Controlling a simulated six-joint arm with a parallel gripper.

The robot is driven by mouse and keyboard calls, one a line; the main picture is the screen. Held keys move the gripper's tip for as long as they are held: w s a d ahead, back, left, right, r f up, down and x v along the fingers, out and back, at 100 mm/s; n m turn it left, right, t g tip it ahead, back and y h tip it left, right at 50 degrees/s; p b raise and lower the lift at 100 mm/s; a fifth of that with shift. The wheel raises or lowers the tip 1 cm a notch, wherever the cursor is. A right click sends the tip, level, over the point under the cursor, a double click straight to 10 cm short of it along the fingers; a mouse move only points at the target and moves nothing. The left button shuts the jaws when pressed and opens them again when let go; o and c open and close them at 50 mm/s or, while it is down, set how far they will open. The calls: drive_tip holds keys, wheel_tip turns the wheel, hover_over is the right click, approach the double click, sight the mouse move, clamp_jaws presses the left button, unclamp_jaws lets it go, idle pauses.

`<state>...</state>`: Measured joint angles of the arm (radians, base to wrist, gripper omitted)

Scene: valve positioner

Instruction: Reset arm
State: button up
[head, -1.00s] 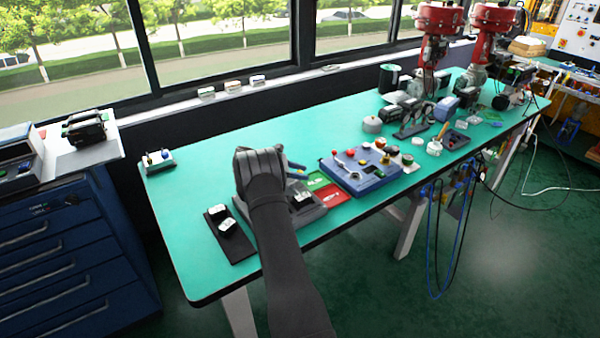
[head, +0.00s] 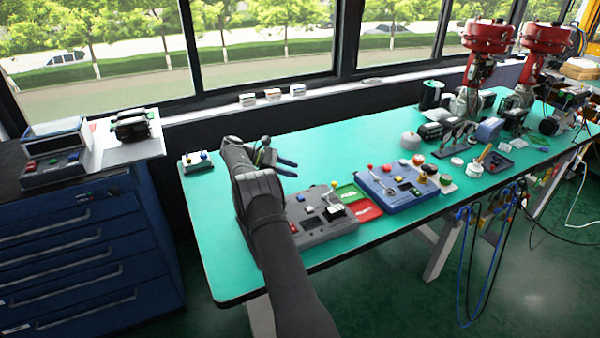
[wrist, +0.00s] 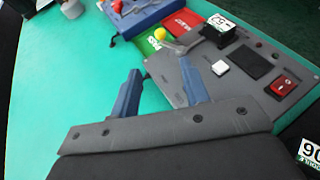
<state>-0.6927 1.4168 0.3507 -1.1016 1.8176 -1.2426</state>
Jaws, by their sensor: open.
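My gripper (head: 286,168) is open and empty above the green workbench (head: 330,140), behind the left part of the grey panel box (head: 325,226). Its two blue fingers (wrist: 160,95) stand apart in the wrist view. The grey box also shows in the wrist view (wrist: 245,85), with a red rocker switch, a white button and a yellow-tipped lever. The right finger appears over or close to the box's edge; I cannot tell if it touches. My dark arm hides the left part of the box in the head view.
A blue panel box (head: 397,190) with colored knobs stands right of the grey box, with red and green cards (head: 357,200) between them. A small button box (head: 197,162) sits at the bench's back left corner. Red-topped valves (head: 490,40) stand far right. The bench's back middle is clear.

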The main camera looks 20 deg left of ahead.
sight(334, 182)
drive_tip(key=shift+a, duration=0.15)
drive_tip(key=x, duration=1.7)
drive_tip(key=shift+d, duration=0.2)
drive_tip(key=shift+a, duration=0.15)
drive_tip(key=v, duration=1.7)
drive_tip(key=x, duration=1.7)
drive_tip(key=shift+w+a+n+t+y, duration=0.1)
drive_tip(key=shift+a+n+t+y, duration=0.2)
drive_tip(key=shift+n+t, duration=0.35)
drive_tip(key=shift+w+a+n+t+y, duration=0.1)
drive_tip(key=shift+n+t+y, duration=0.25)
drive_tip(key=shift+n+t, duration=0.3)
drive_tip(key=shift+w+a+n+t+y, duration=0.1)
drive_tip(key=shift+a+n+t+y, duration=0.2)
drive_tip(key=shift+n+t, duration=0.35)
